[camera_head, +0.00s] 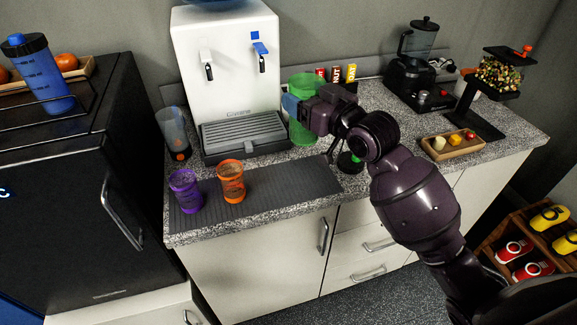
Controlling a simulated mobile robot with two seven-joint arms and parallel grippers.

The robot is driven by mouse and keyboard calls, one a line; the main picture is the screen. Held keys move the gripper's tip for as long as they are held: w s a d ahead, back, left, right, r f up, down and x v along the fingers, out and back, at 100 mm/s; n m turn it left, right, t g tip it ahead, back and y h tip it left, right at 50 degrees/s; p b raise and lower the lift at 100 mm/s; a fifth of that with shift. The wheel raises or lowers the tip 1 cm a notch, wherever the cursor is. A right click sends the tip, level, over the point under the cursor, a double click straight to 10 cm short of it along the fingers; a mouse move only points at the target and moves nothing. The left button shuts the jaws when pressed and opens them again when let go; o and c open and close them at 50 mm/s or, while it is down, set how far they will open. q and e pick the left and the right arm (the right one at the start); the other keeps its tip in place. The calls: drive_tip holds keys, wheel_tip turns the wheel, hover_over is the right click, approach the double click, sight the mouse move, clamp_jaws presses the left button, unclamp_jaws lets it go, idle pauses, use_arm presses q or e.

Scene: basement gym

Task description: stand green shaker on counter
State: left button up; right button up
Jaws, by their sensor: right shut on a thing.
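The green shaker (302,82) is a translucent green cup, upright beside the right side of the white water dispenser. My right gripper (297,108) is shut on its side and hides part of its middle. The shaker's lower end (303,136) shows below the gripper, at or just above the counter; I cannot tell if it touches. The speckled grey counter (376,187) runs under it. A dark round piece with a green tip (349,162) lies on the counter near my right wrist. My left gripper is out of view.
The water dispenser (226,62) stands at the back. Purple (185,191) and orange (231,181) cups stand on a dark mat (285,188), with a clear shaker (174,134) behind. A blender (409,75) and wooden tray (452,146) are right. The mat's right part is free.

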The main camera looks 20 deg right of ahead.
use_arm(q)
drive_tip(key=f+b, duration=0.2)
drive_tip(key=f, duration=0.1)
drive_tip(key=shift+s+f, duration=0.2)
use_arm(e)
wheel_tip(320, 180, down, 17)
drive_tip(key=shift+r, duration=0.15)
drive_tip(key=shift+b, duration=0.3)
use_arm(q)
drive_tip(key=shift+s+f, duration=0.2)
use_arm(e)
drive_tip(key=o, duration=1.1)
drive_tip(key=shift+f, duration=0.2)
drive_tip(key=shift+c, duration=0.2)
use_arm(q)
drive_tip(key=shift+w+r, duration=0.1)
use_arm(e)
drive_tip(key=shift+r, duration=0.15)
